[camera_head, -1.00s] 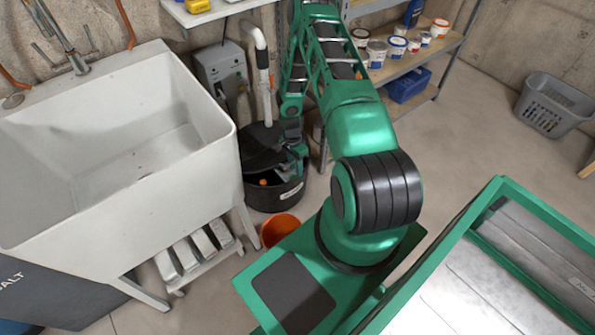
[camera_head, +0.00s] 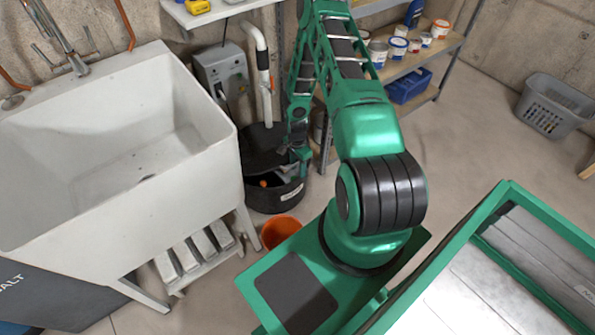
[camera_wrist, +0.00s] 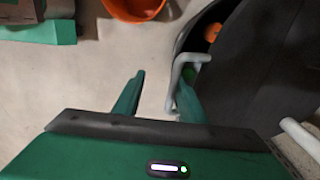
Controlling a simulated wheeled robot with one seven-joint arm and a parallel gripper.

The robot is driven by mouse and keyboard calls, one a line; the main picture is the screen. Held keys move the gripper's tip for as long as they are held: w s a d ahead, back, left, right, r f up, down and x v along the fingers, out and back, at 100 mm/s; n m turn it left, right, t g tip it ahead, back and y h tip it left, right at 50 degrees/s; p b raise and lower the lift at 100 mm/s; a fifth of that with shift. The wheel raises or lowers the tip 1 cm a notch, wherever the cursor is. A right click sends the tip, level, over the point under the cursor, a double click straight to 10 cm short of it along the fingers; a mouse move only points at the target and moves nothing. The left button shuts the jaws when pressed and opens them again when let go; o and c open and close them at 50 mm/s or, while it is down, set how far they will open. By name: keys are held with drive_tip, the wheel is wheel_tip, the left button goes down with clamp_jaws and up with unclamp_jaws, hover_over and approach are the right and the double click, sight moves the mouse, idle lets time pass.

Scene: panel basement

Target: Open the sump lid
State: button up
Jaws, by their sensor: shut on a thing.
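The black sump basin (camera_head: 262,200) stands on the floor right of the sink. Its dark lid (camera_head: 258,150) is tilted partly open, and an orange object (camera_head: 264,184) shows inside through the gap. The lid (camera_wrist: 265,65) fills the right of the wrist view, with a pale grey handle (camera_wrist: 177,72) at its edge. My gripper (camera_wrist: 160,82) is at this handle, which lies against the inner side of the right finger. The left finger appears apart from it in this view. In the head view my gripper (camera_head: 301,158) is at the lid's right side, partly hidden.
An orange bucket (camera_head: 281,230) stands in front of the basin. The white sink (camera_head: 190,190) is close on the left. A white pipe (camera_head: 262,75) rises behind the basin. A shelf with paint cans (camera_head: 398,47) stands behind my arm. Open floor lies to the right.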

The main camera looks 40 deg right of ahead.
wheel_tip(320, 180, up, 10)
drive_tip(key=w, duration=0.2)
drive_tip(key=shift+w+r, duration=0.15)
drive_tip(key=shift+w, duration=0.15)
idle(1.0)
